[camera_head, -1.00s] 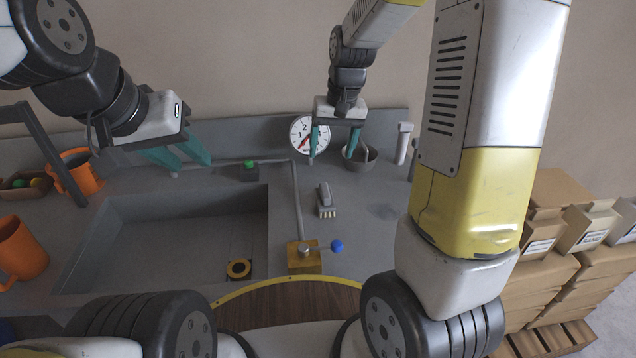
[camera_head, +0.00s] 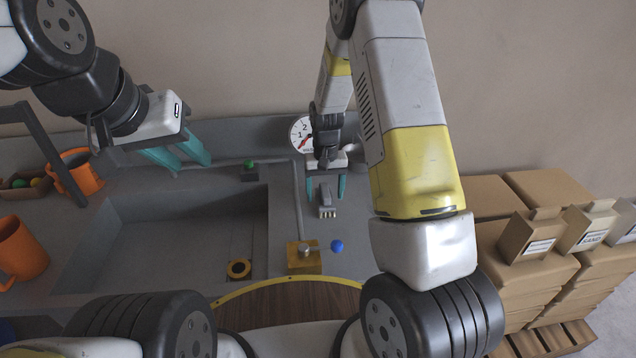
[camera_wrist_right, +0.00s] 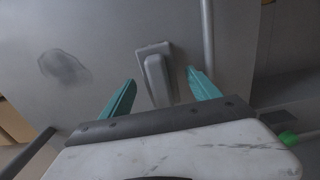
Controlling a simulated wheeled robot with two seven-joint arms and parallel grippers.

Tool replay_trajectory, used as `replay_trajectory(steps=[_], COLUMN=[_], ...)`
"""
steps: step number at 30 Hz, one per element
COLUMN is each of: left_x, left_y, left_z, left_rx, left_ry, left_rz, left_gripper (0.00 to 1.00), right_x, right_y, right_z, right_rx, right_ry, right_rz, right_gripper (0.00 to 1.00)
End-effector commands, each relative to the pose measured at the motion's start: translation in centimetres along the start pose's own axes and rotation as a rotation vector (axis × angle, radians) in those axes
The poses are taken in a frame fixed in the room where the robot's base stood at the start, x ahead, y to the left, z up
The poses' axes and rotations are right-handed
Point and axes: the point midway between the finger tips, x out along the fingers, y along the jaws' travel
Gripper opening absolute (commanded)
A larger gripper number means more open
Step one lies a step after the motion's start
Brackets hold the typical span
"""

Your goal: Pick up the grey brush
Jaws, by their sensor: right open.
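The grey brush (camera_head: 327,201) lies on the grey worktop to the right of the sink, its pale bristles toward me. My right gripper (camera_head: 326,190) is open above it, with one teal finger on each side of the brush in the head view. In the right wrist view the brush (camera_wrist_right: 157,75) shows between the open fingers of the right gripper (camera_wrist_right: 160,88); no contact is visible. My left gripper (camera_head: 186,163) is open and empty above the back left of the sink.
The sink (camera_head: 190,204) fills the middle left of the worktop. Orange mugs (camera_head: 20,250) stand at left, cardboard boxes (camera_head: 520,270) at right.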

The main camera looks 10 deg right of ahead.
Motion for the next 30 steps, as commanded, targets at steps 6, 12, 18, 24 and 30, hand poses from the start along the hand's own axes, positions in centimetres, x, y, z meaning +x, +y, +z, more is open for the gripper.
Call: replay_trajectory(steps=[6,12,18,24,30], left_x=[0.0,0.0,0.0,0.0,0.0], left_y=[0.0,0.0,0.0,0.0,0.0], left_z=[0.0,0.0,0.0,0.0,0.0], left_rx=[0.0,0.0,0.0,0.0,0.0], left_ry=[0.0,0.0,0.0,0.0,0.0], left_rz=[0.0,0.0,0.0,0.0,0.0], left_gripper=[0.36,0.36,0.36,0.36,0.36], right_x=[2.0,2.0,2.0,2.0,1.8], right_y=[0.0,-0.1,-0.1,-0.1,-0.1], right_z=[0.0,-0.1,-0.1,-0.1,-0.1], right_rx=[0.0,0.0,0.0,0.0,0.0], right_ry=[0.0,0.001,0.001,0.002,0.002], right_rz=[0.0,-0.001,-0.001,-0.001,-0.001], right_gripper=[0.71,0.71,0.34,0.0,0.0])
